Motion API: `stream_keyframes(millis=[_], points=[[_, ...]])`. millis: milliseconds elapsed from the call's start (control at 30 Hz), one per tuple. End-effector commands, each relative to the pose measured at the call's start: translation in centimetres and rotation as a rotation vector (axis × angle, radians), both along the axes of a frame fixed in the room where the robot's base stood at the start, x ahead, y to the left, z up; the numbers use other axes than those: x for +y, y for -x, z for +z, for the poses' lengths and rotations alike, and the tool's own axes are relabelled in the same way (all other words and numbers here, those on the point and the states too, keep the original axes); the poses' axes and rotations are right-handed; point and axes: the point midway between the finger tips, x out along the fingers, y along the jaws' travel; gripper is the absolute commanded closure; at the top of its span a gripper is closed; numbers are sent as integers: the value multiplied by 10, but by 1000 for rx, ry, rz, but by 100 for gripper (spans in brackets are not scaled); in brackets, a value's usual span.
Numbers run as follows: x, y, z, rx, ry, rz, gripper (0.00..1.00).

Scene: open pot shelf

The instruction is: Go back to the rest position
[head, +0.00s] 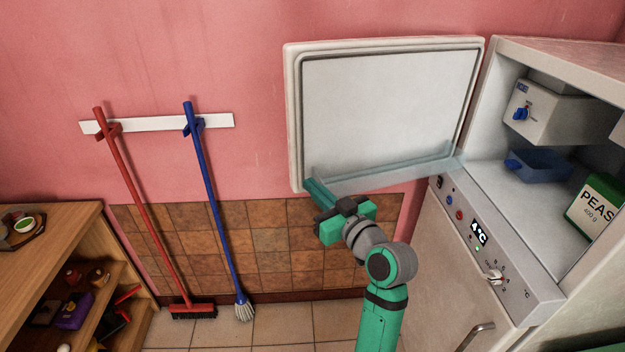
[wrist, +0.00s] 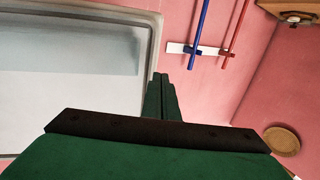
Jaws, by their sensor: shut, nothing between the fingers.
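My gripper (head: 312,190) is shut and empty, on my green arm in the middle of the head view. Its fingertips are by the lower left corner of the open white fridge door (head: 385,110); I cannot tell if they touch it. In the wrist view the closed fingers (wrist: 160,88) point away, with the door (wrist: 70,110) close on the left side.
The open fridge compartment at right holds a blue drawer (head: 540,164) and a green PEAS box (head: 597,205). A red broom (head: 142,205) and a blue mop (head: 212,205) hang on the pink wall. A wooden shelf (head: 60,240) stands at left. The tiled floor between is clear.

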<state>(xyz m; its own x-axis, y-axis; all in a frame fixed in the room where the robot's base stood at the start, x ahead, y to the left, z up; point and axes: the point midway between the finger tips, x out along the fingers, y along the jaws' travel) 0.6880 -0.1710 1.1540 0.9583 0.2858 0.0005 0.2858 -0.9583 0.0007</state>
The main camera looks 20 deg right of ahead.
Motion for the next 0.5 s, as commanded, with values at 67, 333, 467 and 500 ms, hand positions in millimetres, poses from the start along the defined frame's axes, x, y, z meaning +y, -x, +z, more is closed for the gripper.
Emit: stream_keyframes(millis=[67, 333, 467, 500], points=[[-1, 18, -1, 0, 0, -1, 100], [-10, 67, 0, 0, 0, -12, 100], [-13, 79, 0, 0, 0, -13, 100], [-13, 82, 0, 0, 0, -14, 100]])
